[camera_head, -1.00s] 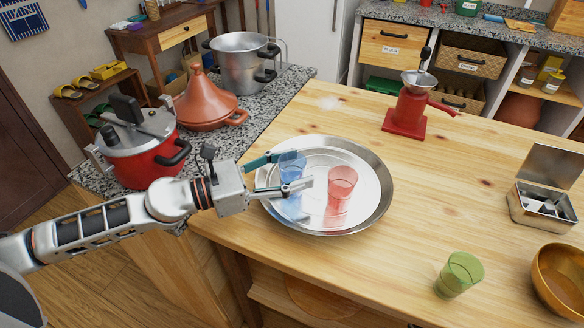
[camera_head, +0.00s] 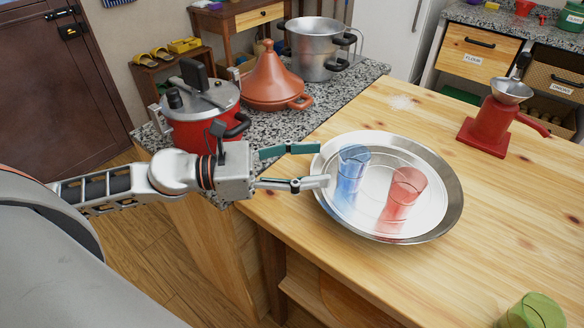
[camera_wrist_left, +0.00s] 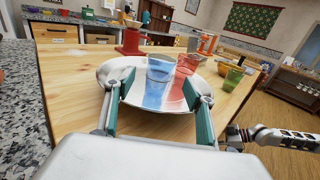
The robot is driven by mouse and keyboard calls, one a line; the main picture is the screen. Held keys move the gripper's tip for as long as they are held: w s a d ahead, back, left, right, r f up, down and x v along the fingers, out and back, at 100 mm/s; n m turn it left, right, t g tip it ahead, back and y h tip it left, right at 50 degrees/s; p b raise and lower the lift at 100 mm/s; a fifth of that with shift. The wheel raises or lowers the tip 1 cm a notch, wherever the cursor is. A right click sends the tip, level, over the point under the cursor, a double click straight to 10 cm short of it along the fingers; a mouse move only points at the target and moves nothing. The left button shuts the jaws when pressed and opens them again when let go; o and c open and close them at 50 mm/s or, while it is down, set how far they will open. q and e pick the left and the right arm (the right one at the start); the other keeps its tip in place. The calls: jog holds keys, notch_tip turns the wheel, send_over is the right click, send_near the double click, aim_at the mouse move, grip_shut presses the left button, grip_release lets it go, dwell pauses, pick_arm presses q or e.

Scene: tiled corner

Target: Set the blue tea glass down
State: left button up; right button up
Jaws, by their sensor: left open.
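The blue tea glass (camera_head: 353,168) stands upright on the round metal tray (camera_head: 447,203), left of a red glass (camera_head: 402,194). My left gripper (camera_head: 324,164) is open and empty, with its fingertips at the tray's left rim, just short of the blue glass. In the left wrist view the blue glass (camera_wrist_left: 158,82) stands on the tray beyond and between the spread fingers (camera_wrist_left: 155,90); the red glass (camera_wrist_left: 184,75) is behind it to the right. At the right of that view an arm of mine ends in what looks like my right gripper (camera_wrist_left: 236,134); its jaws are unclear.
A red grinder (camera_head: 490,125) stands behind the tray, and a green glass (camera_head: 533,312) is at the front right. A red pressure cooker (camera_head: 200,125), a tagine (camera_head: 268,85) and a steel pot (camera_head: 315,50) crowd the granite counter. Wood between tray and grinder is clear.

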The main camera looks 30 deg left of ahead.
pick_arm(q)
jog(key=shift+b+v, duration=0.45)
jog(key=shift+v, duration=1.45)
